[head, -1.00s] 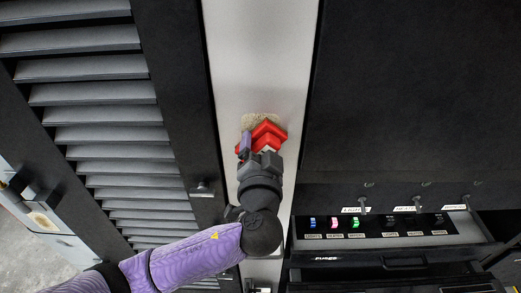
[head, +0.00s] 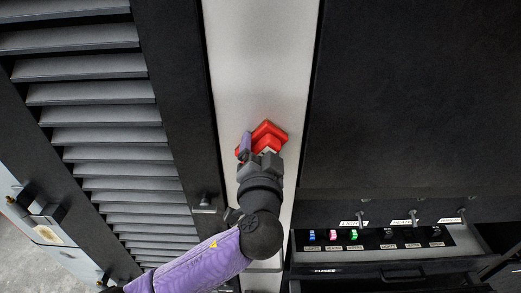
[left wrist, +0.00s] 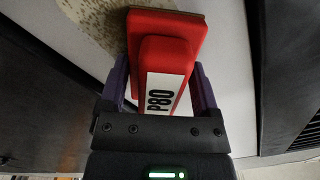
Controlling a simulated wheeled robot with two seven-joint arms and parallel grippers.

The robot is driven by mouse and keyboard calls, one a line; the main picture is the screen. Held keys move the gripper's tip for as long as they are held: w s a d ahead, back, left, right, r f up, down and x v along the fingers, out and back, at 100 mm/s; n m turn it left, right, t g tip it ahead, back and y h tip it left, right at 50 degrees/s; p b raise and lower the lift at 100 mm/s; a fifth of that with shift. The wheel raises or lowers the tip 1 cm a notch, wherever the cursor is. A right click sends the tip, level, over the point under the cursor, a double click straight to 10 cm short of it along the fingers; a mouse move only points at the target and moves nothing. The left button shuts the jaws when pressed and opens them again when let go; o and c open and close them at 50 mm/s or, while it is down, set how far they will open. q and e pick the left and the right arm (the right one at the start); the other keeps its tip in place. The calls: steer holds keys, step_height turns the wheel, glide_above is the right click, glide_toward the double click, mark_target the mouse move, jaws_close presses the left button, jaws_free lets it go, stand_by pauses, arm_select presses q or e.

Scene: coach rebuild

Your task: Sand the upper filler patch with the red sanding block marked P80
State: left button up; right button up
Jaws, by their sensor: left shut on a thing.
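The red sanding block marked P80 (head: 268,137) is held by my left gripper (head: 257,157) against or just over the pale upright panel (head: 262,60). In the left wrist view the block (left wrist: 165,60) sits between the purple fingers of my left gripper (left wrist: 160,92), its white P80 label facing the camera. A speckled beige filler patch (left wrist: 92,22) shows on the panel beside the block's upper left. In the head view the patch is hidden behind the block and gripper. I cannot tell whether the block touches the panel. My right gripper is not in view.
A dark louvred panel (head: 100,115) stands left of the pale strip, with a small latch (head: 205,203) at its edge. A dark panel (head: 420,100) is on the right, above a row of labelled coloured switches (head: 375,236). The pale panel above the block is clear.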

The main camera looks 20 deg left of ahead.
arm_select(q)
steer(key=shift+f+b, duration=4.1)
steer(key=shift+f, duration=0.7)
step_height(320, 180, up, 5)
steer(key=p, duration=0.4)
steer(key=shift+a+f, duration=0.1)
steer(key=shift+f, duration=0.1)
step_height(320, 180, up, 7)
steer(key=p, duration=0.6)
steer(key=shift+f, duration=0.15)
step_height(320, 180, down, 11)
steer(key=b, duration=1)
